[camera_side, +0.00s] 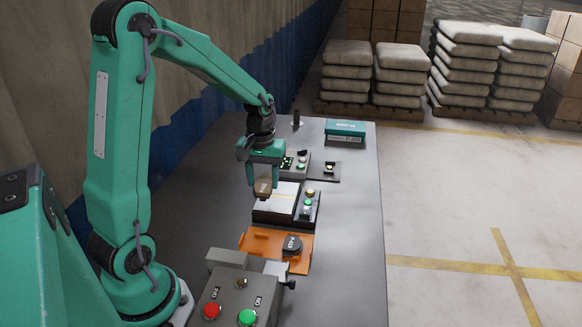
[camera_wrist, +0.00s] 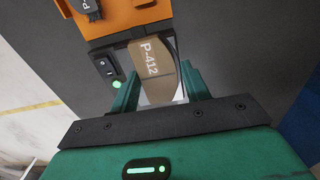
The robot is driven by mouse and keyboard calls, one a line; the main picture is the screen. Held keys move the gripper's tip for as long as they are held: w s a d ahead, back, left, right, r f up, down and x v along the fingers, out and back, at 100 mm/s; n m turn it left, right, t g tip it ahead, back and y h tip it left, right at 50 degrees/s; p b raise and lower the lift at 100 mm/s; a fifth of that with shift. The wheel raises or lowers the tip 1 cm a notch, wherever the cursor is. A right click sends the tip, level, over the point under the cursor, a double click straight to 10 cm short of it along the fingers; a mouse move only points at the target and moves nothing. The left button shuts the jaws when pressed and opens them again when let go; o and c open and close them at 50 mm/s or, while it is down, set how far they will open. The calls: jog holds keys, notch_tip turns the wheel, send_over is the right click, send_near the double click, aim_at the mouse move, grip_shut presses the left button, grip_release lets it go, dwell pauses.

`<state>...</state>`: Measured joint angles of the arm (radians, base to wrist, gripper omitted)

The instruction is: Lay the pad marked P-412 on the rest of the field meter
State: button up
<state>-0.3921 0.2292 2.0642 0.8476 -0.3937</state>
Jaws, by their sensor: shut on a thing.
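The pad marked P-412 (camera_wrist: 153,62) is brown, with its marking legible in the wrist view. My gripper (camera_wrist: 157,80) is shut on it, one green finger at each side. In the side view, my gripper (camera_side: 263,180) holds the pad (camera_side: 263,189) at the left edge of a black device with a white plate (camera_side: 285,196). I cannot tell whether the pad touches the plate. The plate (camera_wrist: 160,95) shows partly behind the pad in the wrist view. No label naming the field meter is legible.
An orange tray (camera_side: 262,239) holds a dark pad (camera_side: 292,245) nearer the camera. A grey box with red and green buttons (camera_side: 238,297) stands in front. Behind the plate are a smaller device (camera_side: 302,161) and a green box (camera_side: 345,129). The table's right side is clear.

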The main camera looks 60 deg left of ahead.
jog(key=shift+d+r, duration=0.2)
jog(key=shift+d, duration=0.1)
dwell(0.4)
jog(key=shift+w+d+r+m, duration=0.3)
jog(key=shift+w+d, duration=0.05)
jog(key=shift+d, duration=0.05)
jog(key=w+d+r+m, duration=0.2)
jog(key=d+r+m, duration=0.1)
jog(key=d, duration=0.3)
jog(key=w+d+r+m, duration=0.2)
jog(key=d+r+m, duration=0.2)
jog(key=d, duration=0.3)
jog(key=shift+w+r+m, duration=0.25)
jog(key=shift+w+m, duration=0.05)
jog(key=shift+m, duration=0.4)
